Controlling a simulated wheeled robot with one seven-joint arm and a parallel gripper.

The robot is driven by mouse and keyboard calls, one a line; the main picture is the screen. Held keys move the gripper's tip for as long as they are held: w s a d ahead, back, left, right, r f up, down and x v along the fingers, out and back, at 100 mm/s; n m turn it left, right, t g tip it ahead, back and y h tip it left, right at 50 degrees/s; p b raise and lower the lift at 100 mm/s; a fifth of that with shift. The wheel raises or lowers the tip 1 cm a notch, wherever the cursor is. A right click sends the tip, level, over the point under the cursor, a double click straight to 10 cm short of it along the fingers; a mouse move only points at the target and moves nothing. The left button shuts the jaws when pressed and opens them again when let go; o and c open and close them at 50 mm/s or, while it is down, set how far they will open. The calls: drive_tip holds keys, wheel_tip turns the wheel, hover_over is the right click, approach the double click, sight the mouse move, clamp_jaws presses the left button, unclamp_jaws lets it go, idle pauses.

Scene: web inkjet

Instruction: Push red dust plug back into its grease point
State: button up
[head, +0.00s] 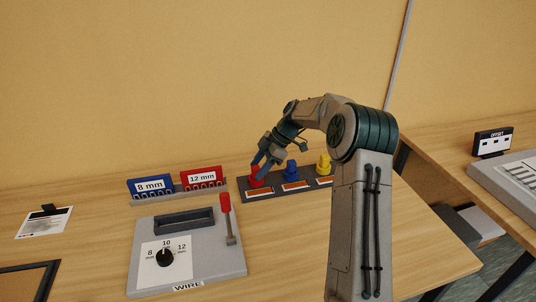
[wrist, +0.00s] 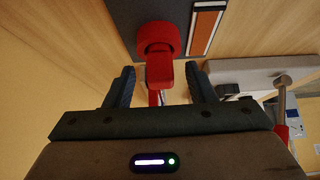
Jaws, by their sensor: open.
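The red dust plug (head: 255,180) is at the left end of a dark strip on the table. In the wrist view a round red collar (wrist: 158,34) shows, with a red block-like part (wrist: 159,73) extending from it between my fingers. I cannot tell how deep the plug sits in its grease point. My gripper (head: 260,164) is at the red plug, partly covering it. In the wrist view my gripper (wrist: 161,72) is open, with one finger on each side of the red part and visible gaps to both.
Blue (head: 291,172) and yellow (head: 324,164) plugs stand right of the red one on the dark strip (head: 277,190). The grey WIRE box (head: 205,275), with its red-handled lever (head: 225,204), is in front. Blue (head: 150,187) and red (head: 203,178) labelled holders stand left.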

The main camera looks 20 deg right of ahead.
drive_tip(key=v, duration=1.3)
drive_tip(key=shift+r, duration=0.1)
drive_tip(key=s+a+r+m+h, duration=0.2)
drive_tip(key=s+a+m, duration=0.2)
drive_tip(key=s, duration=0.3)
drive_tip(key=s+a+r+m+h, duration=0.1)
drive_tip(key=s+a+m+h, duration=0.3)
drive_tip(key=s, duration=0.4)
drive_tip(key=s+f+m+t, duration=0.1)
drive_tip(key=s+m, duration=0.4)
drive_tip(key=s, duration=0.5)
drive_tip(key=s+f+m+t+h, duration=0.1)
drive_tip(key=s+f+m, duration=0.3)
drive_tip(key=s, duration=0.7)
drive_tip(key=shift+a+m+t, duration=0.4)
drive_tip(key=shift+m, duration=0.2)
